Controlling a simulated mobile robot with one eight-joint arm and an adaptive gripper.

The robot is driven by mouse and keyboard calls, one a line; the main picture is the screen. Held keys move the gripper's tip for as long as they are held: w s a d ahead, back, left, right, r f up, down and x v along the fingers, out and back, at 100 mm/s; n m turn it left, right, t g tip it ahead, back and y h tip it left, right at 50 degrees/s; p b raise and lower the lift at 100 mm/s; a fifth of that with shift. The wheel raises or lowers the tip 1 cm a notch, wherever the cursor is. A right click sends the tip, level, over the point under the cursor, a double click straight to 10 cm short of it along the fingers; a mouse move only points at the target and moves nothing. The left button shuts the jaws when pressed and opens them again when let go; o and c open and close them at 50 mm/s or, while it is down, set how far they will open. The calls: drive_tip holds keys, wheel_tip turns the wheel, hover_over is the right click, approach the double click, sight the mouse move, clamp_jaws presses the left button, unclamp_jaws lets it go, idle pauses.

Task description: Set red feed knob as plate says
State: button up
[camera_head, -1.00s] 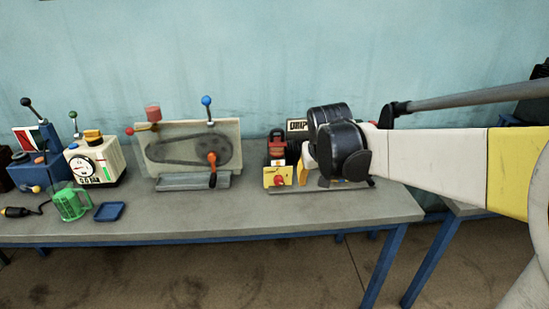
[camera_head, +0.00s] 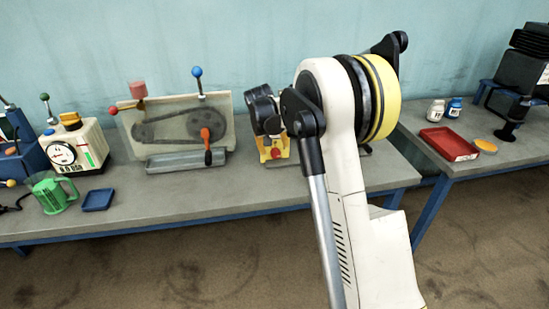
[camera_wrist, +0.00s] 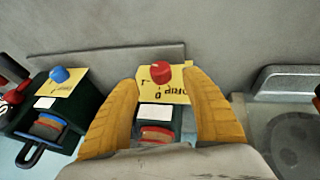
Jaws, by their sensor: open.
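The red feed knob (camera_wrist: 161,72) stands on a yellow plate (camera_wrist: 176,84) in the wrist view. The plate's upside-down lettering seems to read "DRIP" with a digit and small marks; the exact setting is hard to tell. My gripper (camera_wrist: 160,81) is open, its two yellow fingers on either side of the plate with the knob between their tips. I cannot tell whether they touch it. In the head view the red knob (camera_head: 275,153) shows low on its yellow front, left of my arm; my gripper is mostly hidden there.
A dark unit with a blue knob (camera_wrist: 60,74) stands left in the wrist view. In the head view a belt-drive board (camera_head: 175,125), gauge box (camera_head: 77,146), green jug (camera_head: 50,192) and blue tray (camera_head: 98,200) stand left. A red tray (camera_head: 449,143) lies on the right table.

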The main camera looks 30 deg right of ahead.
sight(275, 151)
drive_tip(key=b+x, duration=0.2)
drive_tip(key=x, duration=0.4)
drive_tip(key=c, duration=1.2)
